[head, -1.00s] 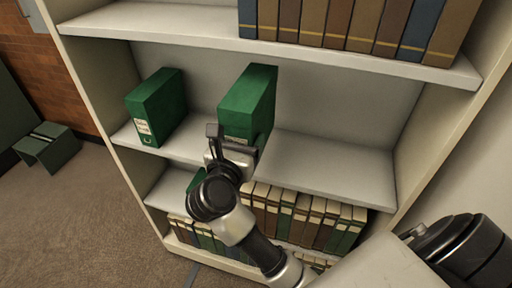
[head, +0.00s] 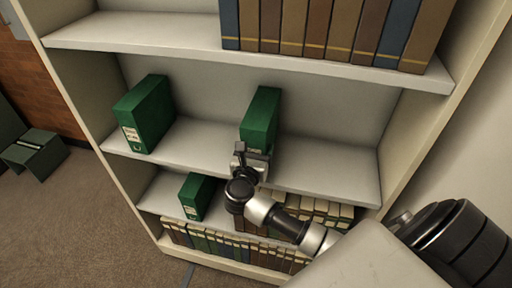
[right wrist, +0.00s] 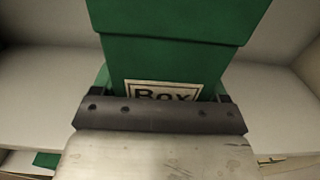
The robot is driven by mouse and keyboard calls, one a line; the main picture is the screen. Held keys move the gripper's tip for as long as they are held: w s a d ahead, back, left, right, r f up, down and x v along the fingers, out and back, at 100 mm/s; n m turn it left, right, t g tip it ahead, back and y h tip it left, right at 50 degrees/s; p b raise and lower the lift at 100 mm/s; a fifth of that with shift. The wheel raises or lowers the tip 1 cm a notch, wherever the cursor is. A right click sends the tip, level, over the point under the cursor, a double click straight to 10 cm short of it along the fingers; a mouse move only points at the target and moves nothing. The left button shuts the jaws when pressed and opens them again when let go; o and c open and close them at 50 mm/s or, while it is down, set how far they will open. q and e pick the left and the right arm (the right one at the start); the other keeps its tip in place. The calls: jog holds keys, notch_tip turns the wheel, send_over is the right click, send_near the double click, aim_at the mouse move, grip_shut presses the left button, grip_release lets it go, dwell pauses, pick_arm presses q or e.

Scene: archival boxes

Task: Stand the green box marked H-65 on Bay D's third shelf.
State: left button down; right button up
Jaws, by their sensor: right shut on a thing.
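A green box (head: 261,118) stands upright over the middle shelf in the head view. My right gripper (head: 250,160) is shut on its near lower end. In the right wrist view the green box (right wrist: 175,55) fills the space above the gripper (right wrist: 160,100), with a white label reading "Box"; the rest of the label is hidden, so I cannot read its mark. I cannot tell whether its base touches the shelf (head: 320,178). My left gripper is not in view.
Another green box (head: 147,112) with a white label stands at the left of the same shelf. A smaller-looking green box (head: 195,197) stands on the shelf below, near rows of books. The upper shelf (head: 150,33) holds brown and blue volumes. Right of the held box is bare shelf.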

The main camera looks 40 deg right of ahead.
jog(key=shift+f, duration=0.1)
jog(key=o, duration=0.9)
jog(key=shift+f, duration=0.1)
jog(key=o, duration=0.4)
jog(key=shift+r, duration=0.25)
jog(key=b+v, duration=0.4)
jog(key=v, duration=0.8)
jog(key=shift+s, duration=0.1)
